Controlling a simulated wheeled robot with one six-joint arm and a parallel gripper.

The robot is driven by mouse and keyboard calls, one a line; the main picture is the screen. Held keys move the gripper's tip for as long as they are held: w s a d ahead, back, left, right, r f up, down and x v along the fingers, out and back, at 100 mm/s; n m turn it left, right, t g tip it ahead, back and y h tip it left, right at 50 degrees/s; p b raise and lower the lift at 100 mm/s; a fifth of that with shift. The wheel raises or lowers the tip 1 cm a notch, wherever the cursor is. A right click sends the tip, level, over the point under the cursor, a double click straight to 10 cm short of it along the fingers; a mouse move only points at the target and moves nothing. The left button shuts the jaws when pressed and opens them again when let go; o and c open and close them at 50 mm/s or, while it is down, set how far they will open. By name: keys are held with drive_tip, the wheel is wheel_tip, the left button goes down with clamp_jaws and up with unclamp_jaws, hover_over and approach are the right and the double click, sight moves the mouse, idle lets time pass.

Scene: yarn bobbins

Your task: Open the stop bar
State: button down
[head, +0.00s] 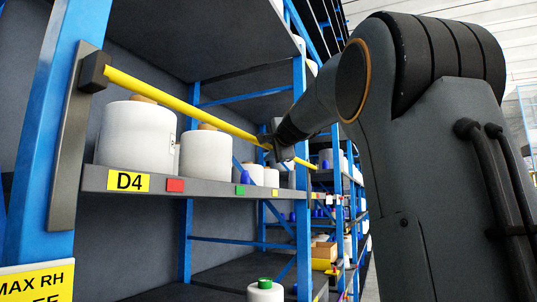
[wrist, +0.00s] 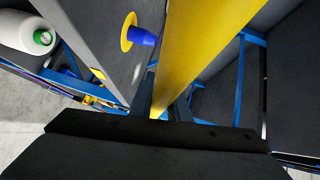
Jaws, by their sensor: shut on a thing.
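The yellow stop bar (head: 185,106) runs across the front of shelf D4, sloping down to the right in the head view. Its left end sits in a dark bracket (head: 94,72) on the blue upright. My gripper (head: 269,143) is shut on the bar toward its right end. In the wrist view the bar (wrist: 205,40) passes between the fingers of my gripper (wrist: 163,103). My gripper and arm hide a short part of the bar in the head view. The bar lies in front of the bobbins.
White bobbins (head: 134,137) stand on the D4 shelf (head: 215,190) behind the bar. A blue knob on a yellow disc (wrist: 138,36) is on the shelf front near my gripper. A blue upright (head: 302,190) stands to the right. A bobbin with a green top (head: 265,292) is below.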

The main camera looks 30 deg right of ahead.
wheel_tip(320, 180, down, 8)
drive_tip(key=b, duration=0.8)
drive_tip(key=shift+f, duration=0.2)
drive_tip(key=shift+r, duration=0.1)
drive_tip(key=c, duration=1.7)
unclamp_jaws()
